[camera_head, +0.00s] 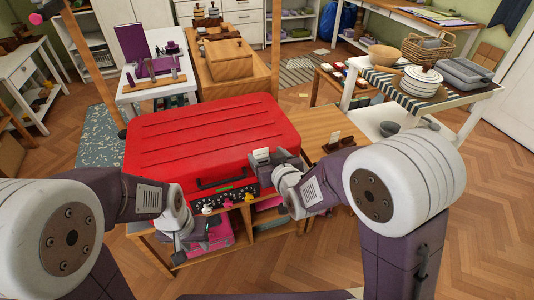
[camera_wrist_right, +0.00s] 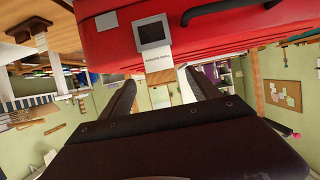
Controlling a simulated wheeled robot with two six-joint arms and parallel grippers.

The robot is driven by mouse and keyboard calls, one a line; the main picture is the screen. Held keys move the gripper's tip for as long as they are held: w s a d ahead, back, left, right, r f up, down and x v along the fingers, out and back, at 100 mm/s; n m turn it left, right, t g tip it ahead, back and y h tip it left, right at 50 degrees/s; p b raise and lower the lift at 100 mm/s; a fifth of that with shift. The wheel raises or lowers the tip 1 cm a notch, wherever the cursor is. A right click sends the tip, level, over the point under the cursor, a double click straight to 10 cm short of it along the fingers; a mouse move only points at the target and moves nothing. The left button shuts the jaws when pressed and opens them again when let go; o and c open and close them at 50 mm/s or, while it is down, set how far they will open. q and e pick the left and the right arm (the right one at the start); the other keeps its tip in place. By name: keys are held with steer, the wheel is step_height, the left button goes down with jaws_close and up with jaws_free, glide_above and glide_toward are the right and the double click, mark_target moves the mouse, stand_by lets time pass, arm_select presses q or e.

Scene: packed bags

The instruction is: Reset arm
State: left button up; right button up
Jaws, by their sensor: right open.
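My left gripper (camera_head: 190,240) hangs in front of the wooden bench, low at the left, beside the pink case; its fingers are too small and covered to read. My right gripper (camera_head: 272,168) is by the front right corner of the large red suitcase (camera_head: 210,130). In the right wrist view, the two fingers of my right gripper (camera_wrist_right: 164,90) stand apart, with nothing held between them. The red suitcase (camera_wrist_right: 230,32) fills the top of that view, with a grey and white tag (camera_wrist_right: 156,48) in front of the finger gap.
The suitcase lies closed on a wooden bench (camera_head: 322,128). A pink case (camera_head: 218,235) and several small figures are at the bench front. The wooden floor (camera_head: 480,210) is clear at the right.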

steer(key=d+m+g+h, duration=0.1)
steer(key=d+m+h, duration=0.2)
steer(key=d, duration=1)
steer(key=s+d+f+g+h, duration=0.15)
steer(key=s+f+g, duration=0.35)
steer(key=s, duration=0.5)
steer(key=s+d+f+g+y, duration=0.1)
steer(key=s+d+f+g, duration=0.1)
steer(key=s+f+g, duration=0.55)
steer(key=s+r+t+p, duration=0.1)
steer(key=r+p, duration=0.8)
steer(key=r, duration=0.1)
steer(key=s+r+p, duration=0.2)
steer(key=r+p, duration=0.7)
steer(key=r, duration=0.1)
steer(key=shift+s+a+m+t+p, duration=0.25)
steer(key=shift+m+t+p, duration=0.1)
steer(key=shift+m, duration=0.05)
